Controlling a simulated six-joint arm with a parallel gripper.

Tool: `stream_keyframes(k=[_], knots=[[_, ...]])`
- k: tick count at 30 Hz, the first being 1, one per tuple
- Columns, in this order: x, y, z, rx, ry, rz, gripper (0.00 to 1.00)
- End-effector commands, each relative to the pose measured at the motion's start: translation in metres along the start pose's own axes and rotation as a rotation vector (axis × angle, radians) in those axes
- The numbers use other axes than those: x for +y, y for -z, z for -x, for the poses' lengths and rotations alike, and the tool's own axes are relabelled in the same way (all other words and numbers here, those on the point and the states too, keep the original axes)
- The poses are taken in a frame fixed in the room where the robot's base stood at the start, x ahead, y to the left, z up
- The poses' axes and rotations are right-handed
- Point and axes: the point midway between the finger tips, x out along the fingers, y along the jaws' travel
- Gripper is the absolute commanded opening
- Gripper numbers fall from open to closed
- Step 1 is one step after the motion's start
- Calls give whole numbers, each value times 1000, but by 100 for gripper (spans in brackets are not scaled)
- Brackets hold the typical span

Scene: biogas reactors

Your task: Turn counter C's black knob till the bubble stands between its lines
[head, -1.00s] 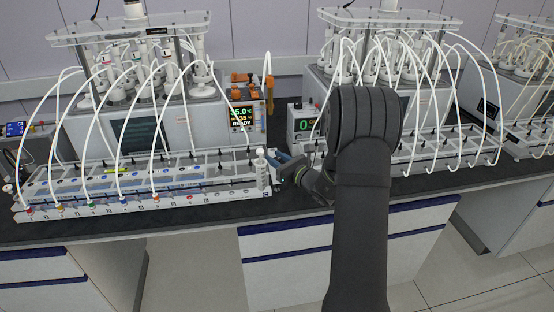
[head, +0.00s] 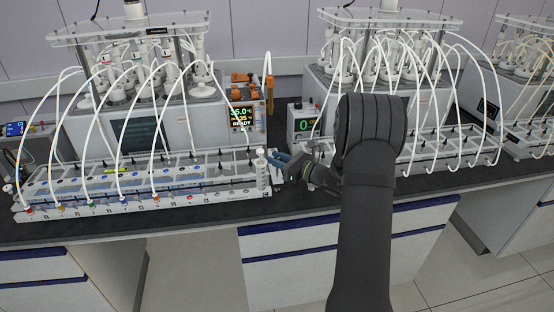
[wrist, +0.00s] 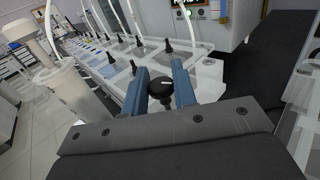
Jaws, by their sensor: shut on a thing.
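In the wrist view a round black knob (wrist: 161,87) with a white mark on top stands between the blue fingers of my gripper (wrist: 166,84), which is shut on it. In the head view my gripper (head: 280,160) reaches from the right to the right end of the long counter bench (head: 225,192); the knob itself cannot be made out there. Several smaller black knobs (wrist: 139,42) stand in a row beyond it in the wrist view. The letter C and the bubble with its lines cannot be made out in either view.
A white upright cylinder (head: 263,170) stands close beside my gripper; it also shows in the wrist view (wrist: 72,92). White tubes (head: 155,110) arch over the bench. A reactor display (head: 242,117) reads READY. Dark bench top (head: 225,225) is clear in front.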

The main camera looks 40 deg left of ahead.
Motion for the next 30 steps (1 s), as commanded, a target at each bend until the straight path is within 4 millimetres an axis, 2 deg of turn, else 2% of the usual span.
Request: stream_keyframes(k=[2, 3, 6, 14, 17, 23, 30], knots=[[0, 0, 0, 0, 1, 0, 2], [0, 0, 0, 0, 1, 0, 29], [0, 0, 0, 0, 1, 0, 44], [0, 0, 1, 0, 2, 0, 44], [-1, 0, 7, 1, 3, 1, 44], [-2, 0, 42, 1, 6, 1, 44], [-1, 0, 103, 0, 7, 0, 44]])
